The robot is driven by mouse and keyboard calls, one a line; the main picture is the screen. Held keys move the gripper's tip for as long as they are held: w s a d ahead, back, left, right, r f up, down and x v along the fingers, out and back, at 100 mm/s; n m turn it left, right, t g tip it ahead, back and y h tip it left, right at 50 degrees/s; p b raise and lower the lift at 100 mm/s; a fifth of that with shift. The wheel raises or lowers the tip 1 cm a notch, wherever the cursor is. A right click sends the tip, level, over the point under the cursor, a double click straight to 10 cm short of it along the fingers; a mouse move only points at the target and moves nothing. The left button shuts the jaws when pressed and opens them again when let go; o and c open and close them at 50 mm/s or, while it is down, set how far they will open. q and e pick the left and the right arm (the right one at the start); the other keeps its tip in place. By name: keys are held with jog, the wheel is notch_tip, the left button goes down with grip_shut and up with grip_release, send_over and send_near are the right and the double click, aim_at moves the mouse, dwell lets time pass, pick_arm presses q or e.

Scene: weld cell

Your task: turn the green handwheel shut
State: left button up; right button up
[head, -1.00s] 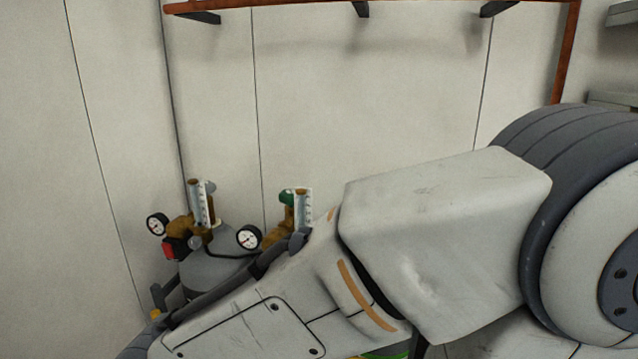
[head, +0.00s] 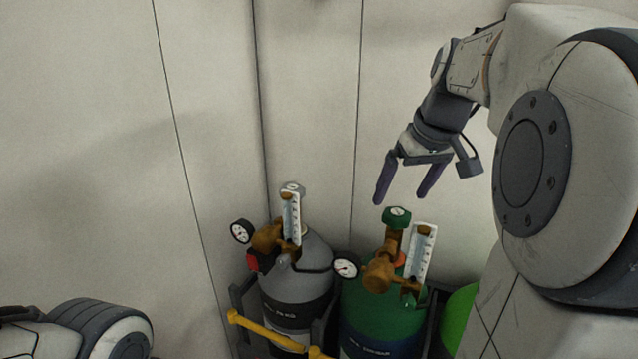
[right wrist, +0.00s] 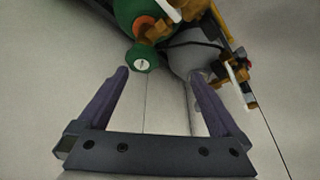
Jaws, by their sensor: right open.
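The green handwheel (head: 397,215) sits on top of the brass valve of the green cylinder (head: 372,312). In the right wrist view the handwheel (right wrist: 142,57) shows just beyond the fingertips, nearer the left finger, with a pale mark on its face. My right gripper (head: 400,200) is open and empty, above the handwheel with its fingers pointing down. A gap shows between the fingertips and the handwheel in the head view. In the right wrist view my gripper (right wrist: 160,75) has nothing between its fingers. My left gripper is not in view; only part of the left arm shows.
Gauges (head: 345,267) and a flow tube (head: 421,253) stick out near the green valve. A yellow bar (head: 270,334) crosses in front. Pale wall panels (head: 310,100) stand behind.

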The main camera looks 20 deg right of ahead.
aim_at(399, 214)
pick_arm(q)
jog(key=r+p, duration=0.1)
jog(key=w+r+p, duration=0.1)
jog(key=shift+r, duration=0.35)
pick_arm(e)
jog(key=shift+m, duration=0.3)
jog(key=w+d+f, duration=0.1)
jog(key=f, duration=0.1)
jog(key=w+d+f, duration=0.1)
jog(key=f, duration=0.2)
jog(key=w+d+f, duration=0.1)
jog(key=w+f, duration=0.1)
jog(key=f, duration=0.1)
jog(key=shift+d, duration=0.25)
jog(key=shift+h, duration=0.3)
jog(key=c, duration=1.3)
